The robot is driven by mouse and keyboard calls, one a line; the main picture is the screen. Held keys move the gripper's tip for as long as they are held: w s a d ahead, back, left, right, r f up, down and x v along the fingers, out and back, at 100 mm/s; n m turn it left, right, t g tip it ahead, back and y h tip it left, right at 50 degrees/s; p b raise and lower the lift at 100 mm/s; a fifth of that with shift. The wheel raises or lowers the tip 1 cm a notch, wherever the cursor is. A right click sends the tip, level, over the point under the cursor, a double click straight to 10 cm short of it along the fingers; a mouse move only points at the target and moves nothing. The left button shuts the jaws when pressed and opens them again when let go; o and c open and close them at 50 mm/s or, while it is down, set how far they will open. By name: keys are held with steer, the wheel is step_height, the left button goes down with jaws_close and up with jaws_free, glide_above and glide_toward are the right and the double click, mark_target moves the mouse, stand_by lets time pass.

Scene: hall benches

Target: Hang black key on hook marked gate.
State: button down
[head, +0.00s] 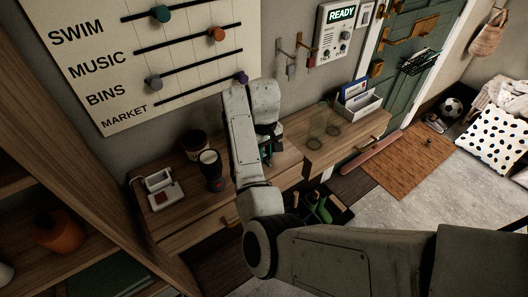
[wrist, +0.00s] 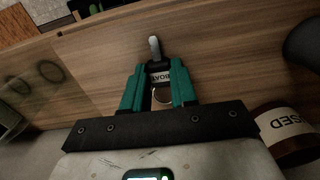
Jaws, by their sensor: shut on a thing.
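My gripper (wrist: 158,88) has teal fingers and is shut on a black key (wrist: 159,72). In the head view my gripper (head: 266,152) is low over the wooden bench (head: 222,205), partly hidden by my arm, and the key cannot be made out. Hooks (head: 282,54) are on the wall left of the READY panel, with a small grey thing (head: 291,71) hanging there. No gate marking is readable.
A dark tumbler (head: 211,170), a brown jar (head: 195,145) and an open white box (head: 161,188) stand left of my arm. Two clear glasses (head: 317,124) and a white file holder (head: 356,108) stand right. The READY panel (head: 343,32) and a sliding-marker board (head: 130,75) are on the wall.

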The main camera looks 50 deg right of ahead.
step_height(320, 180, up, 6)
steer(key=p, duration=0.5)
steer(key=shift+f, duration=0.15)
steer(key=shift+r, duration=1.15)
stand_by(0.7)
